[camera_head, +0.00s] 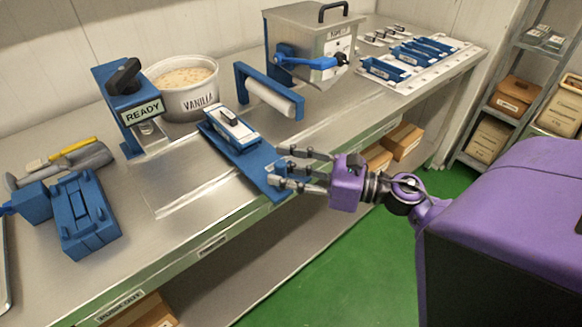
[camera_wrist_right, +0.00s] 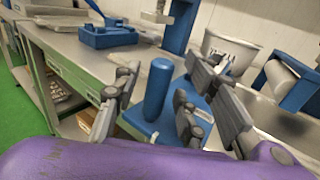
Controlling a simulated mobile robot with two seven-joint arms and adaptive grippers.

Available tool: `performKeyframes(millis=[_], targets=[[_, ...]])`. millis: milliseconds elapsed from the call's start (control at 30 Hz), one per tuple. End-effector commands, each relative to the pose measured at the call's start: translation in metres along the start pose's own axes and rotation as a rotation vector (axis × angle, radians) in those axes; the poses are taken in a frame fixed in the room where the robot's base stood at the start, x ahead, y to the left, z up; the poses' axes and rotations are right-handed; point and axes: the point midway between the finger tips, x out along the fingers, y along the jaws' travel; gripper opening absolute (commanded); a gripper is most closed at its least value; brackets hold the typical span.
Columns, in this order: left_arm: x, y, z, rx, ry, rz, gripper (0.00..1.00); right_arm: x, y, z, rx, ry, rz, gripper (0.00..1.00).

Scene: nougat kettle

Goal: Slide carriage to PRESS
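The carriage (camera_head: 232,132) is a blue slide with a white top and a dark block. It sits on a blue plate (camera_head: 262,168) that reaches the table's front edge. In the right wrist view a blue upright post (camera_wrist_right: 157,90) stands on the plate. My right gripper (camera_head: 290,172) is at the plate's front end. In the wrist view its spread fingers (camera_wrist_right: 165,100) are on either side of the post, with a gap visible on the left; contact on the right cannot be told. A blue stand with a black knob (camera_head: 122,76) and a READY sign (camera_head: 143,112) is behind the carriage. My left gripper is out of view.
A VANILLA tub (camera_head: 190,101) stands behind the carriage. A blue frame with a pale roller (camera_head: 270,97) is to its right, beside a metal box (camera_head: 318,38). A blue mould (camera_head: 85,215) lies at left. The front table strip between mould and plate is clear.

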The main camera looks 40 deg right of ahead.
Motion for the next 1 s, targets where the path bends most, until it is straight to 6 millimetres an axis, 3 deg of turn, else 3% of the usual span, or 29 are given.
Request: performKeyframes(millis=[133, 400, 700, 1000], targets=[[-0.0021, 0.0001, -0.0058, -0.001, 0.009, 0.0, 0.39, 0.0114, 0.0001, 0.0008, 0.0, 0.0, 0.0, 0.39], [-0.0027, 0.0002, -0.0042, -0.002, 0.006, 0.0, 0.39, 0.0133, 0.0004, -0.0013, 0.003, 0.002, -0.001, 0.39], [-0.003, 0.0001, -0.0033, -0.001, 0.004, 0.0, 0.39, 0.013, 0.0004, -0.0013, 0.003, 0.002, -0.001, 0.02], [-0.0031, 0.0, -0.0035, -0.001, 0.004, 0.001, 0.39, 0.013, 0.0005, -0.0012, 0.003, 0.002, -0.001, 0.0]])
